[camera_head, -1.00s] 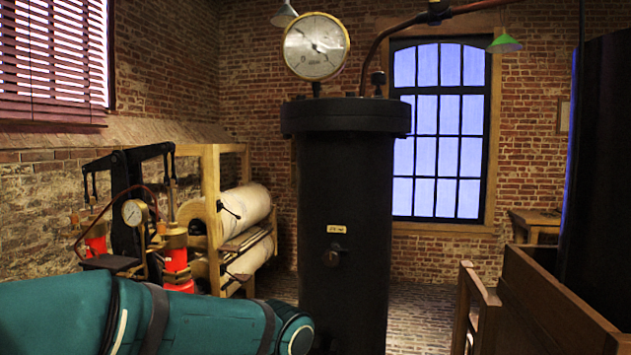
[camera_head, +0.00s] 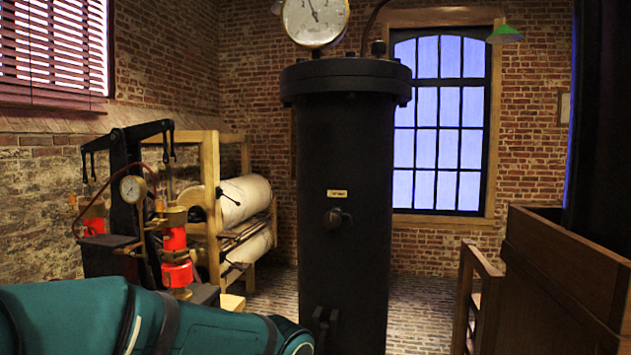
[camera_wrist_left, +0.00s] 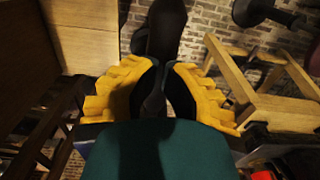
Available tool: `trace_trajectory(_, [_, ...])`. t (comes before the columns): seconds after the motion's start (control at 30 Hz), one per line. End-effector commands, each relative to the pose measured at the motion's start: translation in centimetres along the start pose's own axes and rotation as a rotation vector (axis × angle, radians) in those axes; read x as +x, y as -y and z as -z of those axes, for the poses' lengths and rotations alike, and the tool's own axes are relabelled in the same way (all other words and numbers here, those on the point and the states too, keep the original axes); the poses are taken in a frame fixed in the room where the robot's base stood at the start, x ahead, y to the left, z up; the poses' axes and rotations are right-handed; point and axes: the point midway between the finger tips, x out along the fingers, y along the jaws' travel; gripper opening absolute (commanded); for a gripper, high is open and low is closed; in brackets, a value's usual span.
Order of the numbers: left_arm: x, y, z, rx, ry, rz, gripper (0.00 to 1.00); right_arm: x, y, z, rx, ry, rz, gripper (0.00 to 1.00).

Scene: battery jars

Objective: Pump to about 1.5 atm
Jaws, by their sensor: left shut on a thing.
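The large round gauge (camera_head: 315,18) stands on top of a tall black cylinder (camera_head: 345,150); its top is cut off, and its scale is too small to read. A dark needle points upward on its face. My left arm crosses the bottom left of the head view, but its gripper is out of that view. In the left wrist view, my left gripper (camera_wrist_left: 160,92) has its yellow ridged fingers closed on a dark bar-like part (camera_wrist_left: 166,28). What this part belongs to is hard to tell. My right gripper is not in view.
A black-framed apparatus with red cylinders (camera_head: 174,240) and a small gauge (camera_head: 132,188) stands at left, beside a wooden rack (camera_head: 211,205) of rolls. Wooden panelling (camera_head: 560,265) stands at right. Brick floor (camera_head: 420,315) shows between the cylinder and the panelling.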

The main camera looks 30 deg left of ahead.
Motion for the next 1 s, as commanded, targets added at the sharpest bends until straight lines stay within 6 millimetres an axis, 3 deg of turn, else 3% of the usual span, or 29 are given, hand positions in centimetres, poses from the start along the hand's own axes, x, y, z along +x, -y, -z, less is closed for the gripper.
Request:
trace_trajectory(0.43, [-8.4,0.0,0.0,0.0,0.0,0.0,0.0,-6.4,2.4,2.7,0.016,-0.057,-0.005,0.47])
trace_trajectory(0.8, [-14.8,0.0,0.0,0.0,-0.001,-0.001,0.0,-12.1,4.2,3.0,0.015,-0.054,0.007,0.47])
trace_trajectory(1.0, [-15.2,0.0,0.0,0.0,-0.001,0.0,0.0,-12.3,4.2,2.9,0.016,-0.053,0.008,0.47])
